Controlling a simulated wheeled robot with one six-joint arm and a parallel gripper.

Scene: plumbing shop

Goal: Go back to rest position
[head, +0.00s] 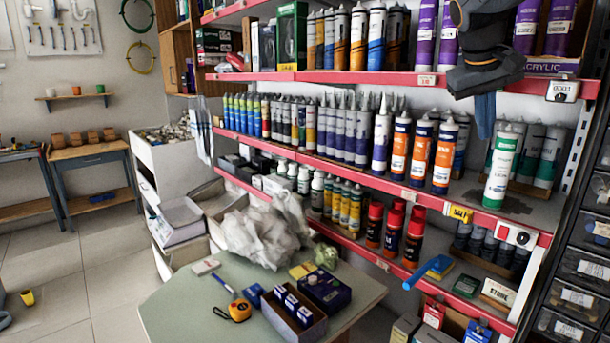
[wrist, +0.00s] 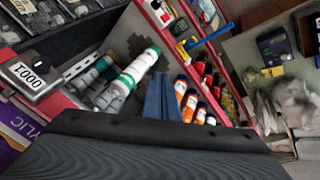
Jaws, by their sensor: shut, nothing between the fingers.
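My gripper (head: 485,125) hangs down at the upper right in the head view, in front of the red-edged shelves. Its blue-grey fingers are together with nothing between them. In the wrist view my gripper (wrist: 162,98) points toward the shelf of tubes, fingers closed. A white and green tube (head: 502,165) stands upright on the middle shelf, to the right of and a little below my fingertips. It also shows in the wrist view (wrist: 135,72). My fingers appear apart from it.
The middle shelf edge (head: 400,194) and upper shelf edge (head: 370,77) run close by my arm. Orange-labelled tubes (head: 418,152) stand left of the fingers. A dark drawer cabinet (head: 577,265) is at right. A green table (head: 185,310) stands below left. Open floor lies further left.

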